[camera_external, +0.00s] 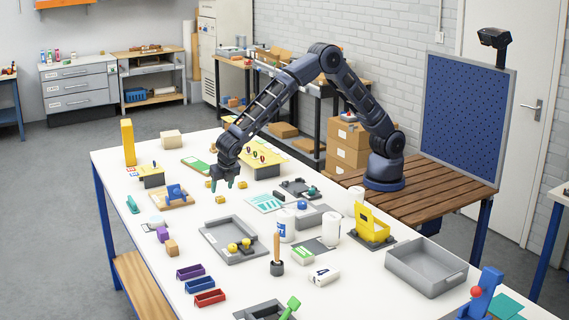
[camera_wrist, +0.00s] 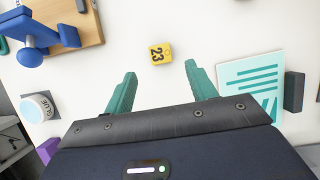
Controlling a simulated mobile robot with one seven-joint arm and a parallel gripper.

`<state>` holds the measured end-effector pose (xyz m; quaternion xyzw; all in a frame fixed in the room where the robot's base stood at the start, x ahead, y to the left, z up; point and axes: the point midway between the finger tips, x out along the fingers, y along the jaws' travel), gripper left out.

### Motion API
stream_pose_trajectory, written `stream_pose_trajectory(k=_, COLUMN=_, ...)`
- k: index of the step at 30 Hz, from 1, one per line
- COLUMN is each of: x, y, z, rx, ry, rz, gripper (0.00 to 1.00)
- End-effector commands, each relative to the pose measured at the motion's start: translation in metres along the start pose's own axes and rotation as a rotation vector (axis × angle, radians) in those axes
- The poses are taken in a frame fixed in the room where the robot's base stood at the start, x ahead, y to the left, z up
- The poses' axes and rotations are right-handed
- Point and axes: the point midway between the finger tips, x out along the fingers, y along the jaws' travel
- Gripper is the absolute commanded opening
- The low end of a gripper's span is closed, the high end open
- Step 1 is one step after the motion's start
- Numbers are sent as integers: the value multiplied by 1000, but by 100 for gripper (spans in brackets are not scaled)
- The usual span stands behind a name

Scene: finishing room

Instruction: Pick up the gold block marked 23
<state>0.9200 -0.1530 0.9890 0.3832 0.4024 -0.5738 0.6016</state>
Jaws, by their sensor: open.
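The gold block marked 23 (camera_wrist: 159,54) lies on the white table with its number facing up. In the wrist view it sits just beyond and between my gripper's two teal fingertips (camera_wrist: 160,72), with nothing touching it. In the external view my gripper (camera_external: 228,184) hangs open and empty above the table. A small gold block (camera_external: 220,199) lies just below it there and seems to be the same one, though its number is too small to read.
A wooden board with a blue fixture (camera_wrist: 60,30) is left of the block, and a white card with teal stripes (camera_wrist: 250,82) is right. A glue jar (camera_wrist: 40,107) stands at lower left. Other small gold blocks (camera_external: 208,184) lie nearby. The table around the block is clear.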

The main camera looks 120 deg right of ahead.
Motion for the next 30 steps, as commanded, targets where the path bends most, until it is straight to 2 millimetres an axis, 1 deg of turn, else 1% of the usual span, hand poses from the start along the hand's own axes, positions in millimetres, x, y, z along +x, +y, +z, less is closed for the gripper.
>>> stream_pose_trajectory(k=1, x=4, y=0, z=0, rx=0, ry=0, rz=0, gripper=56)
stream_pose_trajectory(k=8, x=19, y=-1, z=1, rx=1, ry=0, rz=-2, gripper=56)
stream_pose_trajectory(k=16, x=54, y=-2, z=3, rx=0, ry=0, rz=-2, gripper=56)
stream_pose_trajectory(k=19, x=59, y=-1, z=4, rx=1, ry=0, rz=0, gripper=56)
stream_pose_trajectory(k=24, x=59, y=-1, z=4, rx=1, ry=0, rz=1, gripper=56)
stream_pose_trajectory(k=25, x=59, y=-1, z=4, rx=1, ry=0, rz=1, gripper=54)
stream_pose_trajectory(k=29, x=59, y=-1, z=4, rx=1, ry=0, rz=1, gripper=29)
stream_pose_trajectory(k=30, x=59, y=-1, z=4, rx=1, ry=0, rz=1, gripper=21)
